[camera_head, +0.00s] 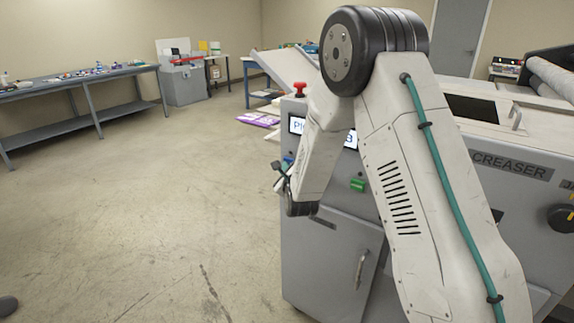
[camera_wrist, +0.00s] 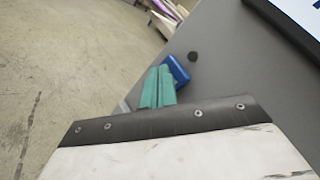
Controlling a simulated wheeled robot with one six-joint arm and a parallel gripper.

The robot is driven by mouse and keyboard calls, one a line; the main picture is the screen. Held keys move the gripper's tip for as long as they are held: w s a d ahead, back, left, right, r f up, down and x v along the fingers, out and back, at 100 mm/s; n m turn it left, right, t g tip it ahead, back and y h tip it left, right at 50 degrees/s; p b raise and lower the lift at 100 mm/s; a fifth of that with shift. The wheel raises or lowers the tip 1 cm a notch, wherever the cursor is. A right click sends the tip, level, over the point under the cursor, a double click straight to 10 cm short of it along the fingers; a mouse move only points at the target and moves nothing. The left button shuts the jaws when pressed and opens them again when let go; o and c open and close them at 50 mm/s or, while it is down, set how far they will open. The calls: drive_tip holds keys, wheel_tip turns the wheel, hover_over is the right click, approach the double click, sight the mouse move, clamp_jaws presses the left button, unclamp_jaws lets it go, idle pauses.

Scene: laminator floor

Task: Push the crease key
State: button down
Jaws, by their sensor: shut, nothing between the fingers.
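The grey creaser machine (camera_head: 325,255) carries a blue key (camera_head: 287,160) and a green key (camera_head: 357,185) on its front, below a screen. I cannot read a label on either key, so I cannot tell which is the crease key. My gripper (camera_head: 281,178) is at the machine's left front edge, close to the blue key. In the wrist view its teal fingers (camera_wrist: 158,87) are shut and empty. The blue key (camera_wrist: 178,70) shows just beyond the fingertips, partly hidden by them. I cannot tell whether they touch.
A lit screen (camera_head: 295,125), partly hidden by my arm, sits above the keys. A red mushroom button (camera_head: 299,89) stands on top. A small dark round part (camera_wrist: 193,57) is beside the blue key. A workbench (camera_head: 85,80) is far left; the floor between is clear.

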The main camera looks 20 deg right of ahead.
drive_tip(key=shift+w+d, duration=0.15)
drive_tip(key=shift+d, duration=0.05)
drive_tip(key=shift+a, duration=0.15)
drive_tip(key=shift+s+a, duration=0.45)
drive_tip(key=shift+a, duration=0.1)
drive_tip(key=shift+s+a, duration=0.9)
drive_tip(key=shift+a, duration=0.3)
drive_tip(key=shift+s+a, duration=0.85)
drive_tip(key=shift+a, duration=0.3)
